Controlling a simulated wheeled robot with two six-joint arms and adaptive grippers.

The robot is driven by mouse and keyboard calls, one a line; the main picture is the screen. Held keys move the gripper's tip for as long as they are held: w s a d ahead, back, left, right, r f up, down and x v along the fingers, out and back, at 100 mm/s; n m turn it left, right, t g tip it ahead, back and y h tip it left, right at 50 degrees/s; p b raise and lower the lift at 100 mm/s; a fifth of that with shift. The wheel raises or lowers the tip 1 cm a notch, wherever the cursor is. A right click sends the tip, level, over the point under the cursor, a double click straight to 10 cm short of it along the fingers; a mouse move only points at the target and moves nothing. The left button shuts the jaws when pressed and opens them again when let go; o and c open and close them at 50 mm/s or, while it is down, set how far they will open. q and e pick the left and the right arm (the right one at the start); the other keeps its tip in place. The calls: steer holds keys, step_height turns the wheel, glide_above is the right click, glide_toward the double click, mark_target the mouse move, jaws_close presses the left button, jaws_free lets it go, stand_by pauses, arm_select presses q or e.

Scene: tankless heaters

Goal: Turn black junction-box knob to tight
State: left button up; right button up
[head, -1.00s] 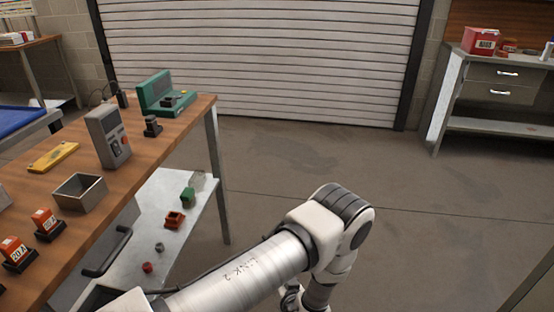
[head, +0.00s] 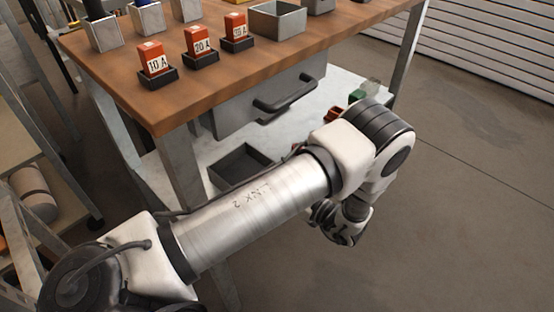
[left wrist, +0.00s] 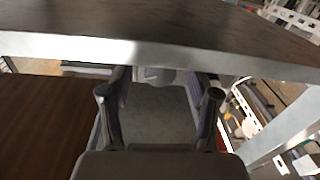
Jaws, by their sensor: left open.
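No black junction-box knob can be made out in either current view. My left arm crosses the lower middle of the head view, in front of the workbench (head: 130,85). Its wrist is bent downward and mostly hides the left gripper. In the left wrist view the left gripper (left wrist: 158,95) is open, with two dark fingers apart and nothing between them. A pale table edge (left wrist: 130,50) runs across that view beyond the fingers. My right gripper is in neither view.
The bench holds orange blocks labelled 10 A (head: 153,60) and 20 A (head: 200,42), another orange block (head: 235,27), and a grey open box (head: 277,20). A drawer with a dark handle (head: 290,92) is below. A dark tray (head: 240,165) sits on the lower shelf. Floor at right is clear.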

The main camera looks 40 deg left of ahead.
arm_select(q)
steer(key=shift+a+r, duration=0.1)
steer(key=shift+a, duration=0.25)
steer(key=c, duration=1.2)
steer(key=shift+o, duration=0.2)
steer(key=shift+r+m+p, duration=0.3)
steer(key=shift+m+p, duration=0.7)
steer(key=shift+p, duration=0.1)
steer(key=shift+f+m+p, duration=0.1)
steer(key=shift+m+p, duration=0.25)
steer(key=shift+m, duration=0.25)
steer(key=shift+f+m, duration=0.2)
steer(key=shift+m, duration=0.4)
steer(key=o, duration=1.2)
steer(key=shift+c, duration=0.2)
step_height(320, 180, up, 10)
